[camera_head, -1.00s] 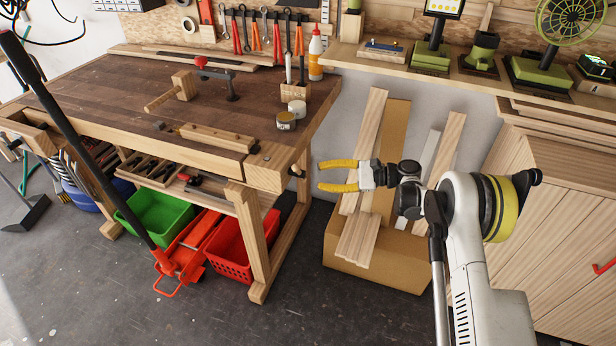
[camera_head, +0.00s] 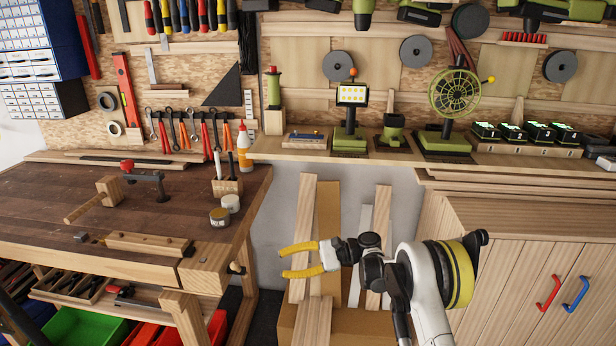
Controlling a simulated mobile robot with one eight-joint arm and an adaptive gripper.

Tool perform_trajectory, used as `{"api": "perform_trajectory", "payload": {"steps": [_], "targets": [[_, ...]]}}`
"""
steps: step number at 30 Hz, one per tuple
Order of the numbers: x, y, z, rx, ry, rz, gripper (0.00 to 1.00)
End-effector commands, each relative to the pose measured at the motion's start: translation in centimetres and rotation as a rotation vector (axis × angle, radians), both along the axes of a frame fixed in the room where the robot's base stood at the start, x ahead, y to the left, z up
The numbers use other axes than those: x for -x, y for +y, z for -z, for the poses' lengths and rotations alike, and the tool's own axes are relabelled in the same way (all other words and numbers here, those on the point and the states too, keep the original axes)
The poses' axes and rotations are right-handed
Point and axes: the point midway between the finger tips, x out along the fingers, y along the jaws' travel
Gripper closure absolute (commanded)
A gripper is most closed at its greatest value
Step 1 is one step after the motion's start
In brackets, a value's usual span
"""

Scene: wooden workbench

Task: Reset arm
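My gripper (camera_head: 300,260) has two yellow fingers, spread apart with nothing between them. It points left, in front of the wood planks and to the right of the workbench's (camera_head: 75,207) right end. My arm bends back to the lower right, with a white link and a yellow-banded joint. The gripper appears clear of the bench, though the exact distance is hard to tell.
Wood planks (camera_head: 302,235) stand in a cardboard box (camera_head: 350,325) behind my gripper. A wooden cabinet (camera_head: 510,255) is at the right. On the bench are a glue bottle (camera_head: 244,150), two cans (camera_head: 219,217) and a clamp (camera_head: 150,178). A shelf with a green fan (camera_head: 455,92) runs behind.

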Motion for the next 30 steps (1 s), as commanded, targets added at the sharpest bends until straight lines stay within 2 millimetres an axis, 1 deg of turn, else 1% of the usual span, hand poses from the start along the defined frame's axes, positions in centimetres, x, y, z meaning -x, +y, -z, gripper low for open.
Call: {"api": "perform_trajectory", "payload": {"steps": [4, 7, 9, 11, 12, 14, 17, 20, 21, 23, 25, 29, 30], "targets": [[-0.3, -0.8, -4.1, 0.091, -0.081, 0.039, 0.64], [0.1, -1.9, -7.5, 0.189, -0.168, 0.067, 0.64], [0.8, -2.9, -9.7, 0.260, -0.233, 0.084, 0.64], [1.7, -3.9, -11.4, 0.323, -0.289, 0.095, 0.64], [2.4, -4.7, -12.5, 0.367, -0.328, 0.099, 0.64], [3.6, -5.8, -14.1, 0.431, -0.384, 0.104, 0.64], [6.1, -8.0, -16.3, 0.540, -0.482, 0.105, 0.64], [9.1, -10.3, -18.1, 0.649, -0.581, 0.094, 0.64], [10.4, -11.3, -18.7, 0.695, -0.620, 0.088, 0.64], [12.5, -12.9, -19.4, 0.762, -0.679, 0.074, 0.64], [15.0, -14.7, -20.1, 0.841, -0.748, 0.053, 0.64], [19.8, -18.1, -20.6, 0.987, -0.873, 0.000, 0.64], [21.3, -19.1, -20.6, 1.034, -0.911, -0.020, 0.64]]}}
